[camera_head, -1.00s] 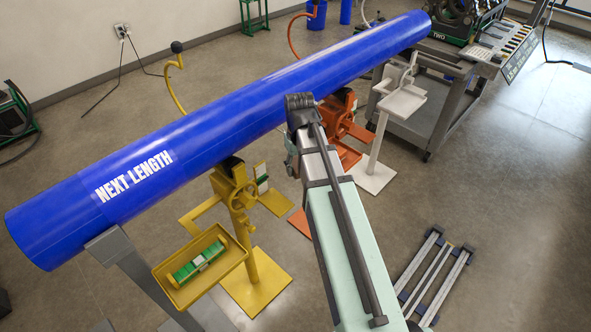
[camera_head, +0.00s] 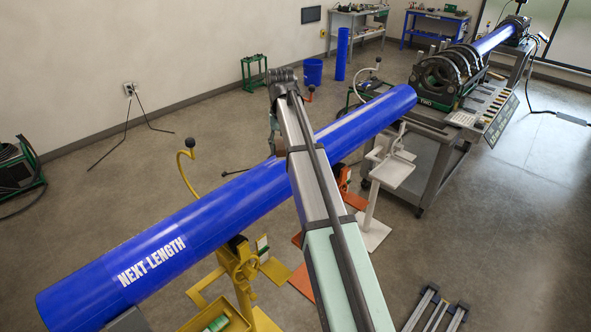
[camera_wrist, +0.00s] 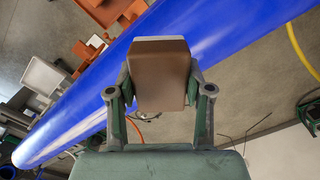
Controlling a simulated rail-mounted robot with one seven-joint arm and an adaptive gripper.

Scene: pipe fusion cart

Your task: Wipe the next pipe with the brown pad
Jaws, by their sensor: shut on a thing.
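The long blue pipe marked "NEXT LENGTH" (camera_head: 225,205) runs from lower left to upper right across the head view, borne on stands. It also crosses the wrist view (camera_wrist: 215,32) diagonally. My gripper (camera_wrist: 160,95) is shut on the brown pad (camera_wrist: 162,78) and holds it in front of the pipe in the wrist view. I cannot tell whether the pad touches the pipe.
A yellow stand (camera_head: 240,268) with a tray (camera_head: 222,322), an orange stand (camera_head: 305,282) and a white stand (camera_head: 369,235) are near the pipe. The fusion machine (camera_head: 450,75) sits on a grey cart (camera_head: 440,155) at upper right. A blue bin (camera_head: 313,71) stands behind.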

